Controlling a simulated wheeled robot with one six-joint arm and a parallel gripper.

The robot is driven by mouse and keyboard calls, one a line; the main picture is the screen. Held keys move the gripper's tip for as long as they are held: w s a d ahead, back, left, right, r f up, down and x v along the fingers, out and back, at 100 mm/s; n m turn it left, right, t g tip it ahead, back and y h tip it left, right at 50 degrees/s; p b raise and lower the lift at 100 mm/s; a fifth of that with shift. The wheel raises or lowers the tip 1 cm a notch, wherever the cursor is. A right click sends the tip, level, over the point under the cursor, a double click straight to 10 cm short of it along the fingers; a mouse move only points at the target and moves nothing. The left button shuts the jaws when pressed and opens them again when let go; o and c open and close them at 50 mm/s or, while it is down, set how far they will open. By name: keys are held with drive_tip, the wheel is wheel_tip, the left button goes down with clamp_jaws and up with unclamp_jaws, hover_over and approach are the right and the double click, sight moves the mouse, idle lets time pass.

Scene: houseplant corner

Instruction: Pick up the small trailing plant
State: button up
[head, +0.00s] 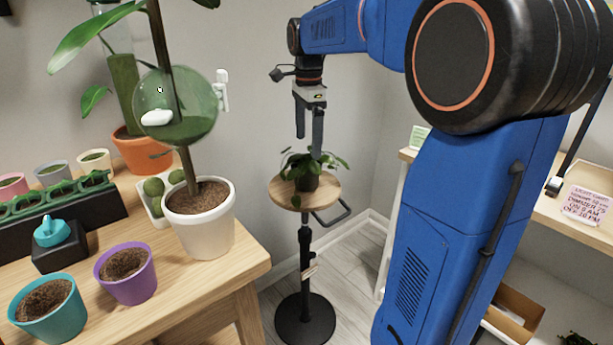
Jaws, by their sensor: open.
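The small trailing plant (307,180) stands in a dark pot on a round wooden stand (326,193) in the middle of the head view. Its green leaves hang over the pot's sides. My gripper (309,145) points down with its two dark fingers open. The fingers are just above the plant, and the right fingertip overlaps its leaves in the picture. I cannot tell whether it touches them. Nothing is between the fingers.
A wooden table (215,275) at left holds a white pot (200,225) with a tall plant, a purple pot (127,278), a teal pot (48,312) and a black planter tray (50,215). The stand has a side handle (335,217). A shelf (580,225) is at right.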

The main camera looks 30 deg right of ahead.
sight(306, 167)
wheel_tip(306, 167, down, 4)
drive_tip(key=shift+r, duration=0.1)
drive_tip(key=shift+w+a+f, duration=0.1)
drive_tip(key=shift+w+f, duration=0.05)
drive_tip(key=shift+f, duration=1.2)
drive_tip(key=shift+w+a+f, duration=0.1)
drive_tip(key=shift+f, duration=1.25)
drive_tip(key=c, duration=1.2)
